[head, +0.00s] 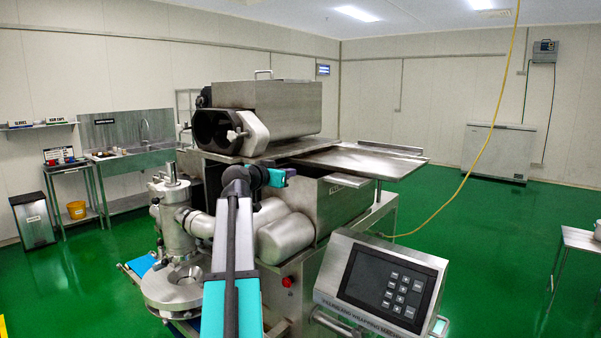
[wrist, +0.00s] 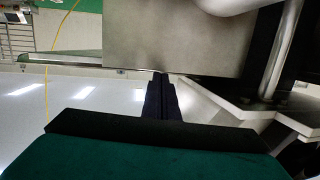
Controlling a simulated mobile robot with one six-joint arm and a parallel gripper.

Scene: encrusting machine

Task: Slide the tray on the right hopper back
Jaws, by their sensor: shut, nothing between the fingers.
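The flat steel tray (head: 365,162) lies on top of the right hopper (head: 342,203) and extends past it to the right, with a raised lip at its far edge. In the wrist view, which is upside down, my gripper (wrist: 160,78) is shut and empty. Its fingertips overlap the edge of a plain steel panel (wrist: 180,35); I cannot tell whether they touch it, or whether it is hopper wall or tray.
A larger steel housing (head: 265,108) stands left of the tray. Rounded steel covers (head: 285,236) lie below my wrist. A control panel (head: 382,287) stands at the front right, and a yellow hose (head: 485,150) hangs at right.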

